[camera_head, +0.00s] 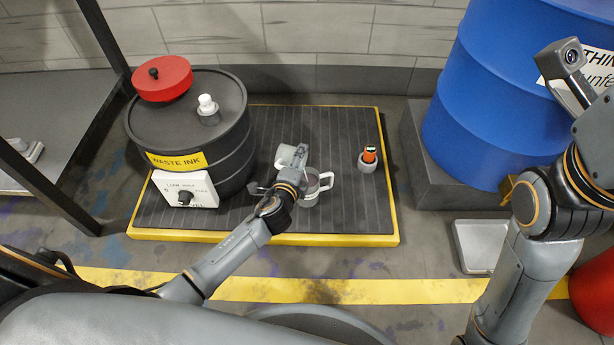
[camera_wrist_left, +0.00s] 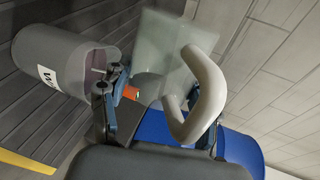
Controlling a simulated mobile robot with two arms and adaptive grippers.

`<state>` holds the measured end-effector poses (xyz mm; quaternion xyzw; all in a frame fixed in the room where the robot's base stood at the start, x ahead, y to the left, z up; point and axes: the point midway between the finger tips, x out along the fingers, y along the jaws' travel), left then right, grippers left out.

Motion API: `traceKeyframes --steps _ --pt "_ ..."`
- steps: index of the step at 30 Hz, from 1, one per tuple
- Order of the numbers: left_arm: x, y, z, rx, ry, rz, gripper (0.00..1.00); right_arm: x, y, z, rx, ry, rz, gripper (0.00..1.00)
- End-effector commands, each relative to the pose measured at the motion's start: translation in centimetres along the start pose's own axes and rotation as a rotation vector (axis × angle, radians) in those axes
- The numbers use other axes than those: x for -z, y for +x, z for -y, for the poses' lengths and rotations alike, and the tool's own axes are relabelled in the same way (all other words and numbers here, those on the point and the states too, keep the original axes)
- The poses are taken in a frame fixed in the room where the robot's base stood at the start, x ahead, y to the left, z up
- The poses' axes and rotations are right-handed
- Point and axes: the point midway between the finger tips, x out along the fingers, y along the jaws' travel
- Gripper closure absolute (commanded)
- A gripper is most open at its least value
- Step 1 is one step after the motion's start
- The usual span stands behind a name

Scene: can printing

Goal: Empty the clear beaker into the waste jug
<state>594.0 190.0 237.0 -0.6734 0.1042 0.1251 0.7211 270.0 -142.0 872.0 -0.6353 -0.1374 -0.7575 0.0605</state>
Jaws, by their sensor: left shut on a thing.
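The clear beaker (camera_head: 291,156) is a pale, see-through vessel, held above the ribbed platform just behind the waste jug. In the left wrist view the beaker (camera_wrist_left: 162,52) shows its thick pale handle towards my fingers. My left gripper (camera_head: 287,183) is shut on the beaker; in the left wrist view its fingers (camera_wrist_left: 160,118) are around the handle. The grey waste jug (camera_head: 309,192) stands on the platform beside my gripper. In the left wrist view the jug (camera_wrist_left: 62,58) shows its open mouth and part of a label. The beaker's contents cannot be made out. My right gripper's fingers are not visible.
The black waste-ink drum (camera_head: 222,150) with a red lid piece (camera_head: 162,78) stands left on the yellow-edged platform (camera_head: 345,225). An orange-topped item (camera_head: 369,155) stands in a small holder at right. A blue drum (camera_head: 480,110) and pale tray (camera_head: 480,245) are further right.

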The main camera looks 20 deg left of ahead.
Motion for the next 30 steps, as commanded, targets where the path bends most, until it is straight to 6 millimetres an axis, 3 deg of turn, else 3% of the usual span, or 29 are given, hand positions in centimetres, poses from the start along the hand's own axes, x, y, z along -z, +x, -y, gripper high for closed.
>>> traceKeyframes --steps 17,19,20,21,22,24,30 --pt "0.1 0.0 0.0 0.0 0.045 0.016 0.73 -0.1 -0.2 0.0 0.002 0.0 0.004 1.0" --pt "-0.7 0.2 -0.6 0.003 -0.087 -0.028 0.73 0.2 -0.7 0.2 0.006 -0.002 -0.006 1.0" --pt "-1.2 -0.2 1.1 0.006 -0.167 -0.055 0.73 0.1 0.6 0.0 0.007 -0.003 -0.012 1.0" --pt "-1.8 -0.4 1.4 0.004 -0.265 -0.089 0.73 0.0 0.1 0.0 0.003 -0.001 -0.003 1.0" --pt "-2.6 -0.1 0.1 0.001 -0.326 -0.109 0.73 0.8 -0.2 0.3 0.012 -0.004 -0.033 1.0" --pt "-2.8 -0.2 0.4 -0.001 -0.435 -0.146 0.73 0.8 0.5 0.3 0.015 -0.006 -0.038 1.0" --pt "-2.9 -0.1 0.4 0.0 -0.481 -0.161 0.73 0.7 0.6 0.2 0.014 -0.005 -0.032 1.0"
